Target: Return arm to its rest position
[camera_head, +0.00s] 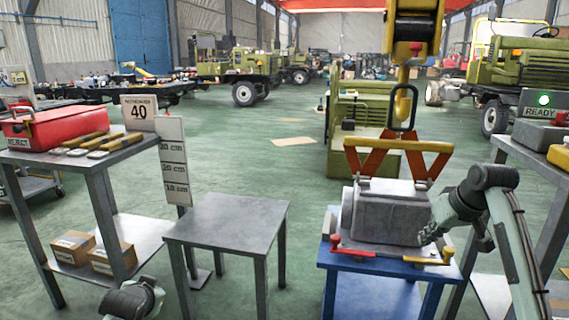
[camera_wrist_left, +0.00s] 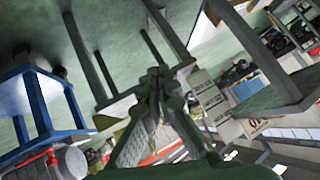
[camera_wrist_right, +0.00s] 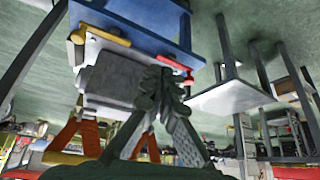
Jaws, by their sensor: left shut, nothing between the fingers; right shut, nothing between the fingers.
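My right arm (camera_head: 505,225) comes in from the right, and its gripper (camera_head: 430,235) is at the right side of a grey metal casting (camera_head: 385,212). The casting sits on a blue stand (camera_head: 345,262). In the right wrist view the right gripper (camera_wrist_right: 160,82) has its fingertips together with nothing between them, and the casting (camera_wrist_right: 108,75) is behind it. I cannot tell whether they touch. Part of my left arm (camera_head: 135,300) shows at the bottom left. In the left wrist view the left gripper (camera_wrist_left: 153,78) is shut and empty.
A yellow hook (camera_head: 404,105) with orange slings (camera_head: 390,155) hangs over the casting. A bare grey table (camera_head: 228,218) stands in the middle. A left bench (camera_head: 75,160) holds a red box (camera_head: 52,127). A right bench (camera_head: 515,150) carries a READY sign (camera_head: 540,105).

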